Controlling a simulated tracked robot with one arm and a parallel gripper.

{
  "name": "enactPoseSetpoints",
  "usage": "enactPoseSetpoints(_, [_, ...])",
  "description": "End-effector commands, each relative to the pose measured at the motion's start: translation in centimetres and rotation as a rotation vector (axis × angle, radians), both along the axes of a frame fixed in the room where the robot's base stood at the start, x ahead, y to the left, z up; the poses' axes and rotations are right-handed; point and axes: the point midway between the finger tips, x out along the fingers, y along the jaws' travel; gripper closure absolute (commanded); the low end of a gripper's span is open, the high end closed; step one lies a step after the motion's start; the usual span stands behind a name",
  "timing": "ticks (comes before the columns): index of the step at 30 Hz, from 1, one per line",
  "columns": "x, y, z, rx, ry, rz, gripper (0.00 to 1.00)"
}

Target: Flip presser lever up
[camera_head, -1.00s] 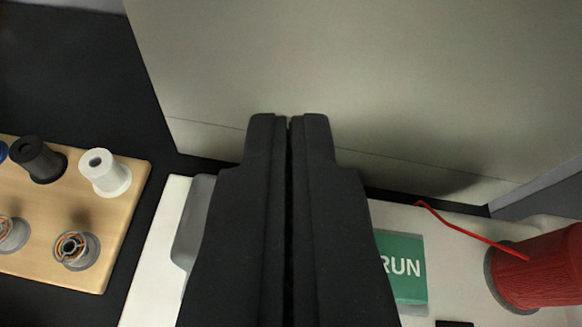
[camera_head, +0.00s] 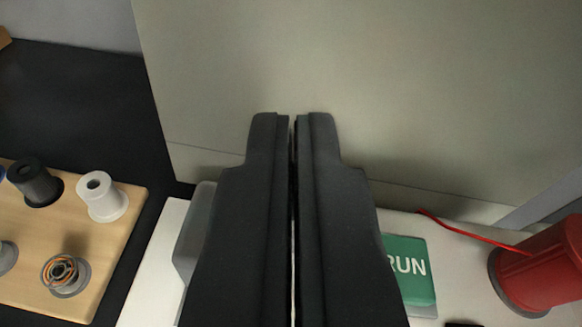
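My gripper (camera_head: 292,118) fills the middle of the view, its two black fingers almost together with only a thin slit between them and nothing seen in it. Its tips lie over a large plain grey-beige panel (camera_head: 390,90). Below the panel is the white machine body (camera_head: 155,270), with a grey rounded part (camera_head: 195,230) just left of the fingers and a green RUN label (camera_head: 410,270) just right of them. I cannot make out the presser lever; my fingers hide the middle of the machine.
A red thread spool (camera_head: 540,265) stands at the right, its red thread (camera_head: 470,233) running left toward the panel. A wooden board (camera_head: 40,235) at the left holds a white spool (camera_head: 103,197), a black spool (camera_head: 34,183) and bobbins. A dark surface (camera_head: 80,105) lies behind the board.

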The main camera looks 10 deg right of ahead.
Motion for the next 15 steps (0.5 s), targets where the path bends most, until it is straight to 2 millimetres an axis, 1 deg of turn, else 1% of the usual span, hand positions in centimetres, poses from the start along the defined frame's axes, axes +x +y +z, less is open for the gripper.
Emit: enactPoseSetpoints(15, [0.13,-0.15,-0.26,0.000,-0.044,-0.002,1.00])
